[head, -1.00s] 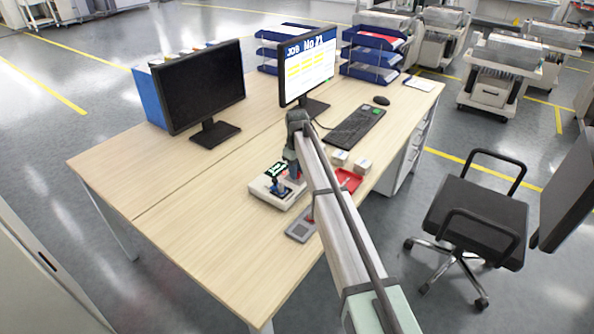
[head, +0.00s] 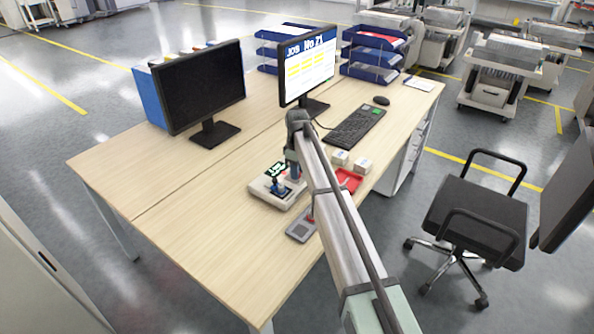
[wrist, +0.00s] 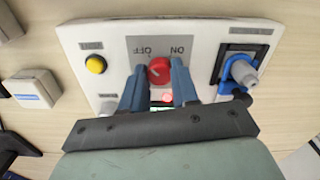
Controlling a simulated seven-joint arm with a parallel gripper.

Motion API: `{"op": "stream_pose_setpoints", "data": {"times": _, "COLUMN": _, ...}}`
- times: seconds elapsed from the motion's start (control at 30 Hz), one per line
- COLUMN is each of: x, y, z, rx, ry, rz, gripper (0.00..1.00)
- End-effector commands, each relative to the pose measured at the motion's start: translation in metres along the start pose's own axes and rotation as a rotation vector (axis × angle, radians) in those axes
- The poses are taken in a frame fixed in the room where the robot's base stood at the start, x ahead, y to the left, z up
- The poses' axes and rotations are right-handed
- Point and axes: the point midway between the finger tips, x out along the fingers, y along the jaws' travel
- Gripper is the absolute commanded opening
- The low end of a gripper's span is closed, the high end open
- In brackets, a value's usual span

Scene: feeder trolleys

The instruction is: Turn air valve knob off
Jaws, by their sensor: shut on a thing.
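The red air valve knob (wrist: 159,70) sits on a white control panel (wrist: 84,50) in the wrist view, below the upside-down printed words OFF and ON. My gripper (wrist: 158,76) has one blue-grey finger on each side of the knob and is shut on it. The knob's exact pointing direction is hard to tell. In the head view the control box (head: 262,187) stands on the desk, with my gripper (head: 291,178) over it. The knob is hidden there.
A yellow button (wrist: 96,64) and a blue-and-grey fitting (wrist: 240,70) flank the knob. A red tray (head: 349,179), small white boxes (head: 362,165) and a grey pad (head: 300,231) lie near the control box. The desk's left side (head: 190,215) is clear.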

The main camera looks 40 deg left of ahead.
Motion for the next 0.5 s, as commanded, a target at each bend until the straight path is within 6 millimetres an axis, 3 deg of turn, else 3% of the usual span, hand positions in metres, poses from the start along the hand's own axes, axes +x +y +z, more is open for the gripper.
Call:
{"op": "stream_pose_setpoints", "data": {"times": 0.13, "x": -0.0002, "y": 0.0000, "z": 0.0000, "rx": -0.001, "ry": 0.000, "rz": 0.000, "gripper": 0.00}}
{"op": "stream_pose_setpoints", "data": {"times": 0.17, "x": -0.0002, "y": 0.0001, "z": 0.0000, "rx": -0.001, "ry": 0.000, "rz": 0.000, "gripper": 0.31}}
{"op": "stream_pose_setpoints", "data": {"times": 0.4, "x": -0.0001, "y": 0.0000, "z": 0.0000, "rx": 0.000, "ry": 0.000, "rz": 0.000, "gripper": 0.54}}
{"op": "stream_pose_setpoints", "data": {"times": 0.5, "x": -0.0001, "y": 0.0001, "z": 0.0000, "rx": 0.001, "ry": 0.000, "rz": 0.000, "gripper": 0.55}}
